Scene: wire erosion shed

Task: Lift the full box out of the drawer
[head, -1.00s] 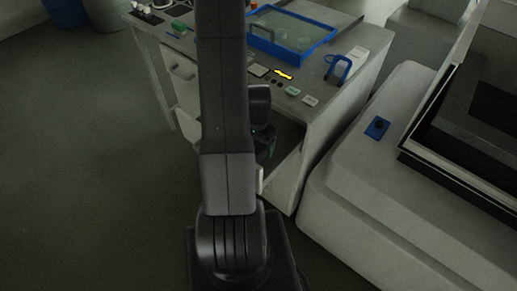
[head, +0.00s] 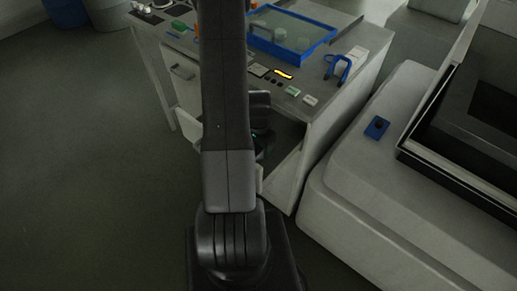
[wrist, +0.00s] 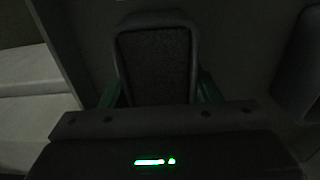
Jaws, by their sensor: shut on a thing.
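In the wrist view, a box (wrist: 157,62) with a grey rounded rim is filled to near its top with dark, grainy material. My gripper (wrist: 158,90) has its green fingers at the left and right sides of this box and is shut on it. The lower part of the box is hidden by my gripper body, and I cannot tell whether it is clear of the drawer. In the head view my arm hides the box and most of the gripper. A white drawer front (head: 184,70) with a handle shows on the bench, left of my arm.
The bench top (head: 313,82) holds a blue-framed tray (head: 322,47), a blue U-shaped piece (head: 329,70) and several small blocks. A large pale machine (head: 345,190) with a blue control (head: 376,127) stands close at right. The floor (head: 85,160) at left is clear.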

